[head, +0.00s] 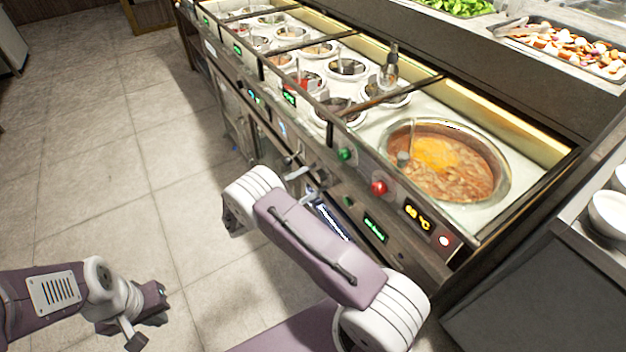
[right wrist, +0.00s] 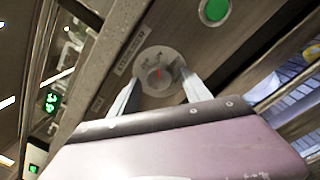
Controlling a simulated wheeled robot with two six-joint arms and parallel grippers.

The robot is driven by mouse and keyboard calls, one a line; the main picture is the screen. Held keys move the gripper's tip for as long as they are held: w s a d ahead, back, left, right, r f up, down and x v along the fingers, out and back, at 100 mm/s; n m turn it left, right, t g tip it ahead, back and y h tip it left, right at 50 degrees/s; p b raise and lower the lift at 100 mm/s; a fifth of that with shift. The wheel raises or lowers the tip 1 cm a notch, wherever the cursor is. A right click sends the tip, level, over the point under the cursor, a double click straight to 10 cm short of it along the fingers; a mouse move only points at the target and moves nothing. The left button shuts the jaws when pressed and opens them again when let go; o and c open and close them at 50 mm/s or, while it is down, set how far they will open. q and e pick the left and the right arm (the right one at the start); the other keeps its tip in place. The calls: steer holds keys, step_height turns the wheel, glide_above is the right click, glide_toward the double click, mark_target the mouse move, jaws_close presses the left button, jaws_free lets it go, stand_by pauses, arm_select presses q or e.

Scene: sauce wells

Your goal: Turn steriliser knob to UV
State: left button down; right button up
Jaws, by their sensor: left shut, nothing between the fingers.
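The steriliser knob (right wrist: 160,72) is a round grey dial with a red pointer mark and small lettering around it, on the counter's front panel in the right wrist view. The lettering is too small to read. My right gripper (right wrist: 160,92) is open, one finger on each side of the knob's lower part. I cannot tell whether the fingers touch it. In the head view my right gripper (head: 298,173) is at the front panel, partly hidden by its own arm. My left gripper (head: 148,322) is shut and empty, low over the floor at lower left.
A green button (right wrist: 214,11) sits close to the knob. Several smaller sauce wells run along the counter. The tiled floor (head: 110,190) at left is clear.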

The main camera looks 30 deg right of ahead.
steer(key=shift+a, duration=0.1)
steer(key=s+a, duration=0.1)
steer(key=a, duration=0.7)
steer(key=shift+a+f, duration=0.2)
steer(key=shift+a, duration=0.2)
